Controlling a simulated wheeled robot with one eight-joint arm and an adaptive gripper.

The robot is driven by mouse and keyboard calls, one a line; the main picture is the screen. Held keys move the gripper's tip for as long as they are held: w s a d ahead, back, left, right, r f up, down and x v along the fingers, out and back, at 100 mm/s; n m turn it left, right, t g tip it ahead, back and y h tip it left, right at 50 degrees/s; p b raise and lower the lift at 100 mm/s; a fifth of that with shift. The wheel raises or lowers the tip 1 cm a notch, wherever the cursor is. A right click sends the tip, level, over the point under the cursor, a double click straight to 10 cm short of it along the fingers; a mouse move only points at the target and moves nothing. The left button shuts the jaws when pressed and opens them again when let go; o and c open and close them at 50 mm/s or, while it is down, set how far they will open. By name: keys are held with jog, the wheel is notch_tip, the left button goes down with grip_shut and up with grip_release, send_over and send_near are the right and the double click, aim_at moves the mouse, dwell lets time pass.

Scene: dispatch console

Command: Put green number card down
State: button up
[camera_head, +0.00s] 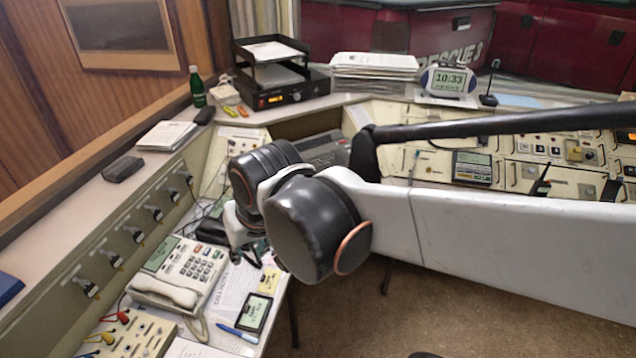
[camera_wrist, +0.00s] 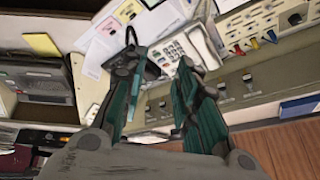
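My gripper (camera_head: 245,238) is over the left desk, beside the telephone, and is partly hidden by my wrist in the head view. In the wrist view my gripper (camera_wrist: 158,58) shows two teal-and-grey fingers well apart, with desk and telephone visible between them. I see nothing held there. I cannot make out a green number card in either view. A small black-framed device with a pale green display (camera_head: 256,313) lies on the desk near a yellow note (camera_head: 268,280); I cannot tell that it is a card.
A white telephone (camera_head: 182,275) stands on papers (camera_head: 232,290) with a blue pen (camera_head: 238,333) nearby. A panel with coloured plugs (camera_head: 125,335) is at the front left. A row of switches lines the left console wall. Bare floor (camera_head: 440,300) lies right of the desk.

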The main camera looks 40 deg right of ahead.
jog(key=shift+s+r+n+t, duration=0.35)
jog(key=shift+s+n, duration=0.1)
jog(key=shift+s, duration=0.3)
jog(key=shift+s+r+n+t, duration=0.3)
jog(key=shift+s+n, duration=0.2)
jog(key=shift+s, duration=0.3)
jog(key=shift+s+r+n+t, duration=0.25)
jog(key=shift+s+r+n, duration=0.2)
jog(key=shift+s, duration=0.3)
jog(key=shift+f, duration=0.3)
